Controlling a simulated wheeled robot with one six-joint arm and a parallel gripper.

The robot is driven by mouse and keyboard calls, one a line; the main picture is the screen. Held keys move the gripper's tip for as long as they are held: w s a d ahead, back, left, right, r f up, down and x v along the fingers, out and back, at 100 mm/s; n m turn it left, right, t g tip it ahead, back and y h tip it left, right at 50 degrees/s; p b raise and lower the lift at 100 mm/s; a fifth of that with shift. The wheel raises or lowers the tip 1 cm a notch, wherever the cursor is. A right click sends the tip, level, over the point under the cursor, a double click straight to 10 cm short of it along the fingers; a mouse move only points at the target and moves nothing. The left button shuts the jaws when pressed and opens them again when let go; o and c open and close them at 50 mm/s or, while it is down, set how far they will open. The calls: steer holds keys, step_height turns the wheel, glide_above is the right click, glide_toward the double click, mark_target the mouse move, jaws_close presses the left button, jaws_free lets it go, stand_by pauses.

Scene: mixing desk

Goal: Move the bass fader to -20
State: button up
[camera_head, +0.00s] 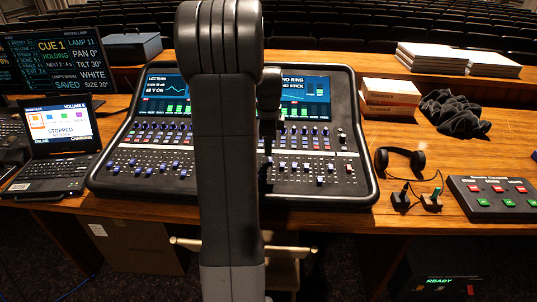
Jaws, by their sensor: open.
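The mixing desk (352,186) is a black console with two lit screens, rows of coloured knobs and rows of faders. Faders with bluish caps (162,168) show on its left half, and pale-capped faders (308,166) show on its right half. The labels are too small to read, so I cannot tell which fader is the bass. My gripper (266,158) points down over the middle of the desk, open, with its tip close to the fader area. Whether it touches a cap cannot be told. My arm hides the middle strip of the desk.
A laptop (62,140) and monitors (72,58) stand at left. Headphones (400,158), small boxes (390,92), a dark cloth (455,112) and a button box (495,198) lie at right. Bare wooden table shows between them. Seat rows are behind.

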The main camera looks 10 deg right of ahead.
mark_target(269, 159)
steer(key=shift+w+d+f, duration=0.1)
steer(key=shift+w+f, duration=0.05)
steer(key=shift+f, duration=1.2)
steer(key=shift+w+f, duration=0.15)
steer(key=shift+f, duration=1.2)
jaws_close()
